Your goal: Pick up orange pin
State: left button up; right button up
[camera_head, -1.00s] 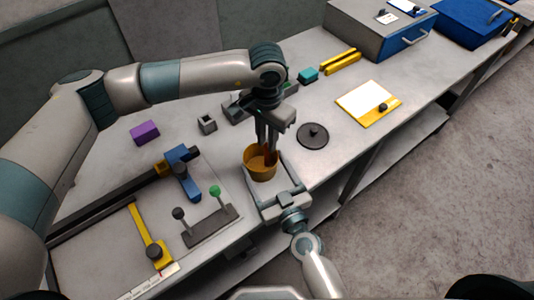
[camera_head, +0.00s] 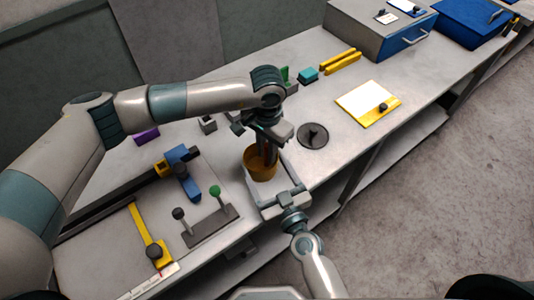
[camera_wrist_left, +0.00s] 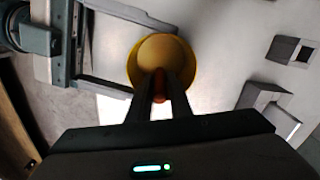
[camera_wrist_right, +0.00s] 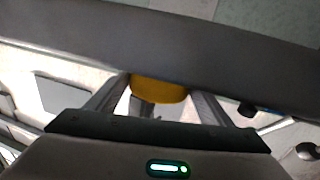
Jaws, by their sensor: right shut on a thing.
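The orange pin (camera_wrist_left: 158,86) shows as a small orange-red strip between my left fingers, at the mouth of a yellow cup (camera_wrist_left: 165,52). Most of the pin is hidden by the fingers. My left gripper (camera_wrist_left: 163,76) points down with its fingertips in the cup; whether it grips the pin or is only around it is unclear. In the head view the cup (camera_head: 257,169) stands upright near the front edge, below my left gripper (camera_head: 268,163). My right gripper (camera_head: 276,184) is shut on the cup from the front; the cup also shows in the right wrist view (camera_wrist_right: 158,90).
A black round disc with a knob (camera_head: 313,135) lies right of the cup. A stand with green and dark knobs (camera_head: 211,226) and a blue-handled clamp (camera_head: 184,178) lie to the left. A yellow-edged white board (camera_head: 368,102) lies at right.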

pick_arm(q)
grip_shut()
jog(key=shift+r, duration=0.1)
notch_tip(320, 180, up, 10)
jog(key=shift+f, duration=0.1)
dwell(0.4)
pick_arm(e)
jog(key=o, duration=1.1)
jog(key=v, duration=1.2)
